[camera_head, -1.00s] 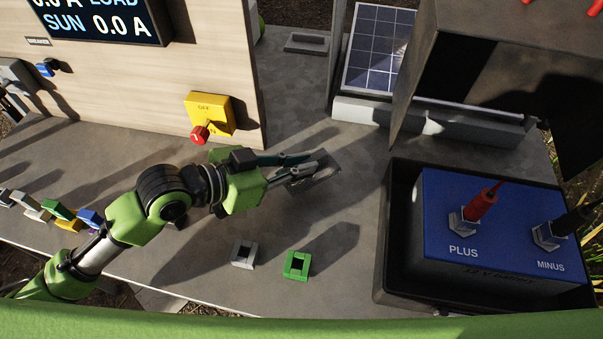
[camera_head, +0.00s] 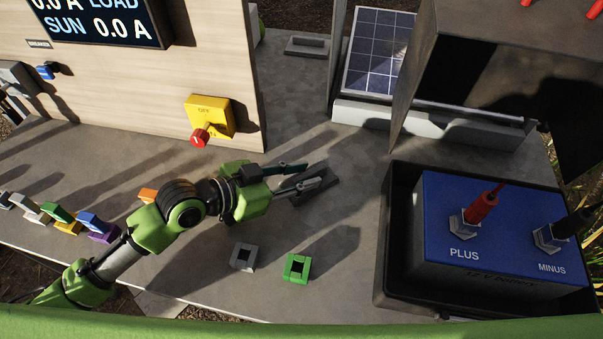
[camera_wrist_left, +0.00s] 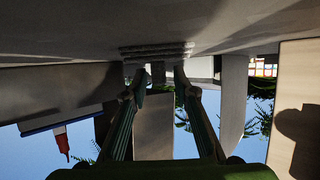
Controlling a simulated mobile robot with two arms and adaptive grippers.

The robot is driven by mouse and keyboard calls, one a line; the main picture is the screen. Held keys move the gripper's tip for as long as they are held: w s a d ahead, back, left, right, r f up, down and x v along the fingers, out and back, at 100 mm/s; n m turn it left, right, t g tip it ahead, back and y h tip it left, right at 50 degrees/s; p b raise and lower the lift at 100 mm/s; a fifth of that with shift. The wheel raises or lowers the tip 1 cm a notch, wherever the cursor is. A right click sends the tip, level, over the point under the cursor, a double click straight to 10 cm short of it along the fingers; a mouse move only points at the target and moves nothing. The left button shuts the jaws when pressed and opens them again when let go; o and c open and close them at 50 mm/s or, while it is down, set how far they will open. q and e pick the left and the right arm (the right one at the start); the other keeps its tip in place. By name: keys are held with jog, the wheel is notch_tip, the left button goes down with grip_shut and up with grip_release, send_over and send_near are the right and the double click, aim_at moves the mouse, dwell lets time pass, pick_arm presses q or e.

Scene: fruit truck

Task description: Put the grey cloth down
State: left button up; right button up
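The grey cloth (camera_head: 326,187) looks like a flat dark grey folded piece on the grey bench top, right at the fingertips of my left gripper (camera_head: 312,175). In the left wrist view the cloth (camera_wrist_left: 157,50) shows as stacked grey layers against the bench surface, just beyond the fingertips. My left gripper (camera_wrist_left: 160,76) has its two fingers apart, with a clear gap and nothing seen between them. I cannot tell whether a finger still touches the cloth. My right gripper is not in view.
A grey block (camera_head: 243,257) and a green block (camera_head: 297,268) stand in front of the gripper. A black tray (camera_head: 385,270) with a blue battery (camera_head: 490,240) is at the right. A yellow switch (camera_head: 209,117) is on the wooden panel behind. Several coloured blocks lie at the left.

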pick_arm(q)
jog(key=shift+r, duration=0.15)
jog(key=shift+s+a+r, duration=0.1)
jog(key=shift+a, duration=0.1)
jog(key=p+v, duration=0.2)
jog(key=v, duration=0.8)
jog(key=shift+v, duration=0.8)
dwell(0.7)
